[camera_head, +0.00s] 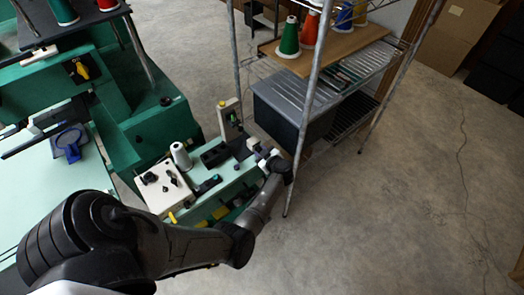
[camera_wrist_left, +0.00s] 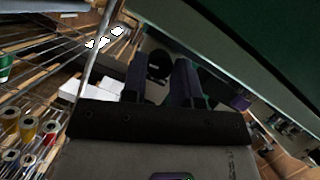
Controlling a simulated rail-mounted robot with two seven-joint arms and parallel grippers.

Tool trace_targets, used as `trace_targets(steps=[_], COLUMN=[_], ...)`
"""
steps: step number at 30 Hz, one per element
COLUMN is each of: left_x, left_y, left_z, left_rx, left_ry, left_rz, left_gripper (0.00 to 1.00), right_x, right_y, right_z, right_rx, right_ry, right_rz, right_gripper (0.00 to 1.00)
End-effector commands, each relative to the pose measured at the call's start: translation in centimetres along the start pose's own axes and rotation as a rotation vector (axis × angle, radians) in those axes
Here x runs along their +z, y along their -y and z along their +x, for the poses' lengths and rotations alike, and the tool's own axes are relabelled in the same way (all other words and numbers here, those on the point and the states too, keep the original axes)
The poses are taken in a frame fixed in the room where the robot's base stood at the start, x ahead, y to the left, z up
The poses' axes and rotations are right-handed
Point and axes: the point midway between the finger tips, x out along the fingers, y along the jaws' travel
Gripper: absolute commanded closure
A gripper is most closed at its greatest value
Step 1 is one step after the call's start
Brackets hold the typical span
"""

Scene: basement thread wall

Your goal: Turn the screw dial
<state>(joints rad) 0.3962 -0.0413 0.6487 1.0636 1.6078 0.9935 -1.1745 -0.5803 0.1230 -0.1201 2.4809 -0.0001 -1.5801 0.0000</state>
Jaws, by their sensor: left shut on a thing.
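The screw dial (camera_wrist_left: 158,66) is a dark round knob in the left wrist view, sitting between the two fingers of my left gripper (camera_wrist_left: 160,85). The gripper is shut on it. In the head view my left gripper (camera_head: 266,157) is at the right end of the green machine (camera_head: 228,190), beside the shelf post. There the dial is too small and too covered by the gripper to make out. My right gripper is in neither view.
A wire shelf (camera_head: 345,75) with thread cones and a dark bin (camera_head: 288,112) stands close behind and right of my left gripper. A white box with black knobs (camera_head: 165,188) and a white cone (camera_head: 181,156) sit on the machine. The floor at right is clear.

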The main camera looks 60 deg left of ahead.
Motion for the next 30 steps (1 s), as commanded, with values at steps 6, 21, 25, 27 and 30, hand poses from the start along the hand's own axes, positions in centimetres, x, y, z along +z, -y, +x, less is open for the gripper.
trace_targets(steps=[6,21,25,27,30], left_x=[-0.1,0.0,-0.1,-0.2,-0.4], left_y=[-0.1,0.0,-0.1,-0.1,-0.2], left_z=[0.0,0.0,-0.4,-1.1,-2.6], left_rx=[0.001,0.000,0.000,0.000,0.001], left_ry=[-0.002,-0.001,0.000,0.001,0.002], left_rz=[-0.001,0.000,0.001,0.001,0.001], left_gripper=[0.96,0.47,0.47,0.47,0.47], right_x=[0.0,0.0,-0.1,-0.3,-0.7], right_y=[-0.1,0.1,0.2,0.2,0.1], right_z=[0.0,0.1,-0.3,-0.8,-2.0], right_rx=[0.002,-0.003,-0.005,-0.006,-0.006], right_ry=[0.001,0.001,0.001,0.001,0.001], right_rz=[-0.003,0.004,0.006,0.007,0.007], right_gripper=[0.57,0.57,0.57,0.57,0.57])
